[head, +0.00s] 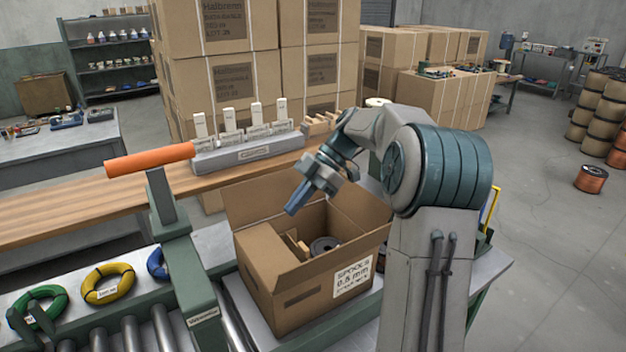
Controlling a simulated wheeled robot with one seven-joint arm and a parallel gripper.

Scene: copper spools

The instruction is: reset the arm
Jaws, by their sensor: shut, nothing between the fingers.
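My gripper (297,199) is shut and empty. It hangs in the air above the left part of an open cardboard box (283,286), with its fingers pointing down and to the left. My arm is bent, coming in from the right side of the box. Inside the box are a dark spool (325,245) and some tan pieces (296,243). The box has a white label (353,277) that reads spools. Part of the box's inside is hidden by its walls and flaps.
A wooden bench (90,208) with a grey rack (246,153) of upright white pieces stands behind the box. An orange-handled lever (150,159) rises at the left. Green (40,305) and yellow (108,284) wire coils lie beside rollers. Stacked cartons (222,80) fill the back. Floor at right is mostly clear.

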